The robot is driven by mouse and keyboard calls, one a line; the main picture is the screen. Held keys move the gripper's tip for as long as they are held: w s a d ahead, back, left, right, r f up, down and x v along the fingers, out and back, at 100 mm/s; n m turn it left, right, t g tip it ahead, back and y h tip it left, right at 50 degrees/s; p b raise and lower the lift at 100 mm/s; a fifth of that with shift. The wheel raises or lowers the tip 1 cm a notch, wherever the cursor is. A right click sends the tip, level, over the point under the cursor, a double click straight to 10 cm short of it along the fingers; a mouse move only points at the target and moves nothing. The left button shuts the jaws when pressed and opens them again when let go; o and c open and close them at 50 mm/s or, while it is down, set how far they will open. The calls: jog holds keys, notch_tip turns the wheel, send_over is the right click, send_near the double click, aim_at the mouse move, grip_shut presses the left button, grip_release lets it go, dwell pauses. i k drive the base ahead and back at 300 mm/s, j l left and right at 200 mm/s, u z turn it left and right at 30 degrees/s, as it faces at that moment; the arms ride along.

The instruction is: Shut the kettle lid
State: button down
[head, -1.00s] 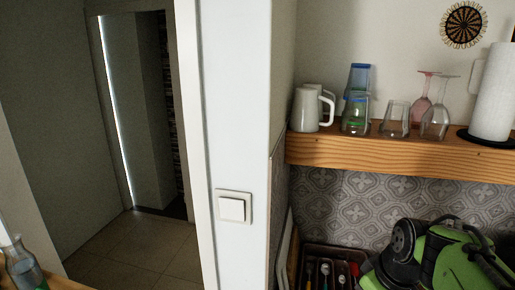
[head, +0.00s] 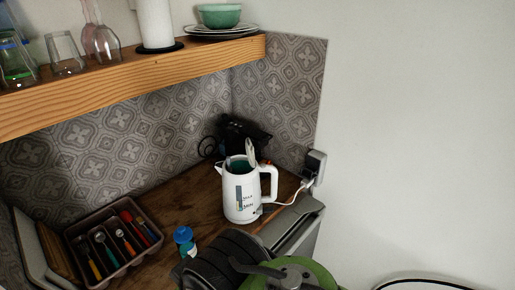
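The white kettle (head: 240,205) stands upright on the wooden counter, near the back corner, with its handle to the right and its spout to the left. Its lid (head: 250,152) is open and stands steeply up at the top of the kettle, on the handle side. The dark greenish opening shows beside the lid.
A cutlery tray (head: 118,238) and a small blue bottle (head: 184,241) are on the counter left of the kettle. A dark object (head: 245,132) sits behind it. A wooden shelf (head: 150,75) with glasses and a bowl (head: 220,15) hangs above.

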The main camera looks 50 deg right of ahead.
aim_at(249, 146)
jog(key=k+l+z, duration=0.1)
jog(key=z, duration=0.3)
jog(key=k+l+z, duration=0.1)
jog(key=l+z, duration=0.15)
jog(key=z, duration=0.15)
jog(key=l+z, duration=0.2)
jog(key=z, duration=0.2)
